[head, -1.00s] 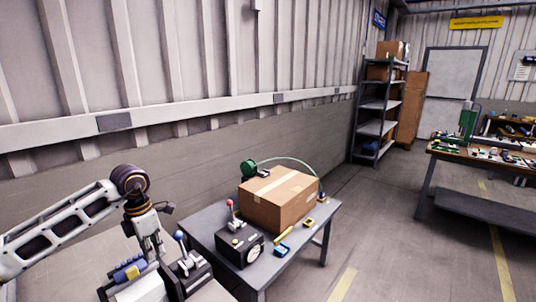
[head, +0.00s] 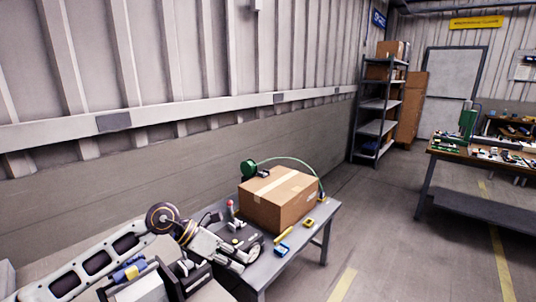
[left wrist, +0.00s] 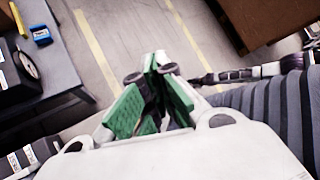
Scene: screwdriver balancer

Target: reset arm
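My left gripper (head: 238,259) is at the end of the arm from the left, over the near left part of the small grey table (head: 262,280). Its fingers lie in front of a black box with a round dial (head: 257,249), partly hiding it; I cannot tell if they touch. In the left wrist view the green-padded fingers (left wrist: 154,68) lean close together at the tips with a narrow gap, and I see nothing held. A red-knobbed lever (head: 229,205) stands behind the gripper. My right gripper is not seen.
A cardboard box (head: 280,200) stands on the table beside a green reel (head: 249,168) with a curved hose. A blue tool (head: 281,249) and a yellow tool (head: 284,234) lie in front of it. A workbench (head: 480,155) stands at the right; the floor between is clear.

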